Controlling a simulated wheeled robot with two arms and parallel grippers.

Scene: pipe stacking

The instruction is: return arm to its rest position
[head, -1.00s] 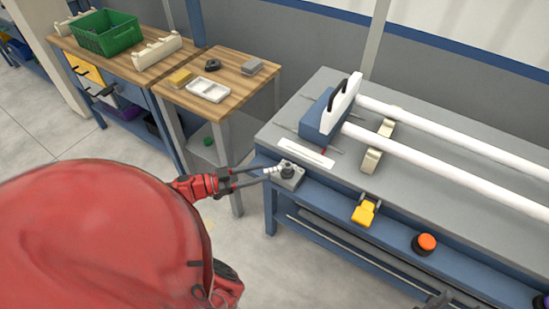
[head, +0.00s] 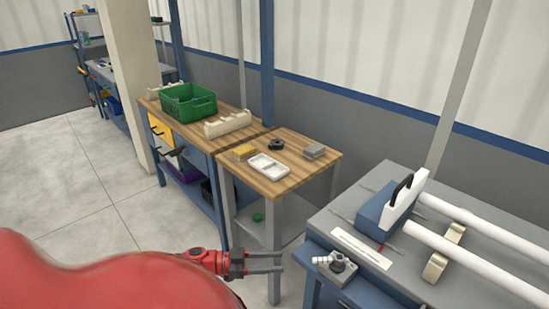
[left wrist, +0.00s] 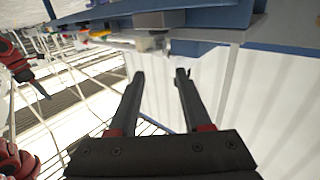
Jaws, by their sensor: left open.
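My left gripper (head: 280,262) reaches in from the left in the head view, beside the near left corner of the grey workbench. It is open and empty, with its two dark fingers apart. In the left wrist view the gripper (left wrist: 158,75) also shows with clear space between the fingers. My large red arm part fills the lower left of the head view. My right gripper cannot be made out in the head view. Two white pipes (head: 480,230) lie on the grey workbench (head: 375,178), with their ends at a blue and white block with a black handle (head: 400,203).
A small grey fixture (head: 336,264) with a white knob sits at the bench corner, close to my left fingertips. A wooden table (head: 290,188) behind holds a white tray (head: 266,167) and small parts. A green crate (head: 188,103) stands farther left. Open floor lies left.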

